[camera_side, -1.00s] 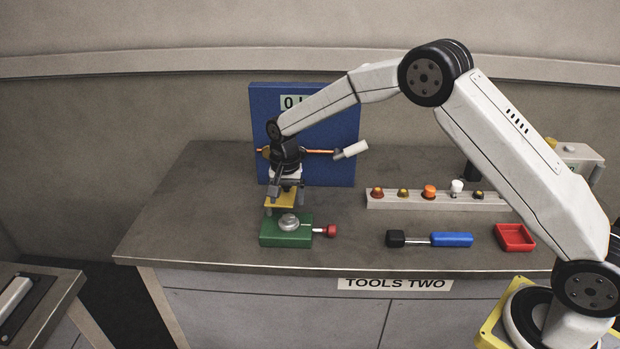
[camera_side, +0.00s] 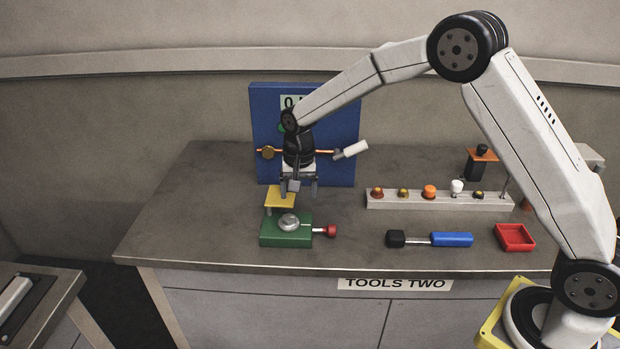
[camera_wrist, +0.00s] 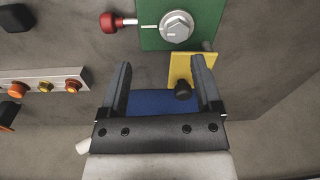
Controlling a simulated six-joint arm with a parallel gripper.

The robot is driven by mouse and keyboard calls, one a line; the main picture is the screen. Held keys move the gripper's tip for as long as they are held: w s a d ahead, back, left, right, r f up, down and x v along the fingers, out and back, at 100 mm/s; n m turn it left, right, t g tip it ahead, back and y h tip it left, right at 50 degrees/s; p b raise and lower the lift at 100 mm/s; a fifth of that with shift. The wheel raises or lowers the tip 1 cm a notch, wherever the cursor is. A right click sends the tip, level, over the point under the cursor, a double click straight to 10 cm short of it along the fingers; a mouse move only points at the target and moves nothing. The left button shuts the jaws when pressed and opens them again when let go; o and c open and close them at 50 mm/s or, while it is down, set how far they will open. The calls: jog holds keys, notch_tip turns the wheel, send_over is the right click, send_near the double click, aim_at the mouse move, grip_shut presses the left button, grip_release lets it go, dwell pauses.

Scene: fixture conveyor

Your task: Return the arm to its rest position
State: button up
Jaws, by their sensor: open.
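My gripper (camera_side: 299,184) is open and empty. In the side view it hangs pointing down above the workbench, up and slightly right of a yellow plate (camera_side: 279,199) beside a green block fixture (camera_side: 287,238). In the wrist view the two fingers of my gripper (camera_wrist: 162,80) stand apart. The yellow plate (camera_wrist: 189,65) with a dark knob (camera_wrist: 183,90) lies beyond and partly between them in the picture. The green block (camera_wrist: 150,38) with a round metal knob shows at the top. My arm is bent, with its elbow high at the right.
A blue panel (camera_side: 335,110) with an orange rod and white handle (camera_side: 351,149) stands close behind my gripper. A rack (camera_side: 437,202) holds several knobs. A blue-handled tool (camera_side: 451,239) and a red tray (camera_side: 515,237) lie at the front right. The left bench top (camera_side: 190,215) is clear.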

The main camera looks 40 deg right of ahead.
jog(key=s+d+r+n+t, duration=0.1)
jog(key=s+d+n, duration=0.1)
jog(key=s, duration=1)
jog(key=s+d+r+n+t, duration=0.1)
jog(key=s+n, duration=0.4)
jog(key=s, duration=0.7)
jog(key=shift+d+n, duration=0.3)
jog(key=shift+d, duration=0.2)
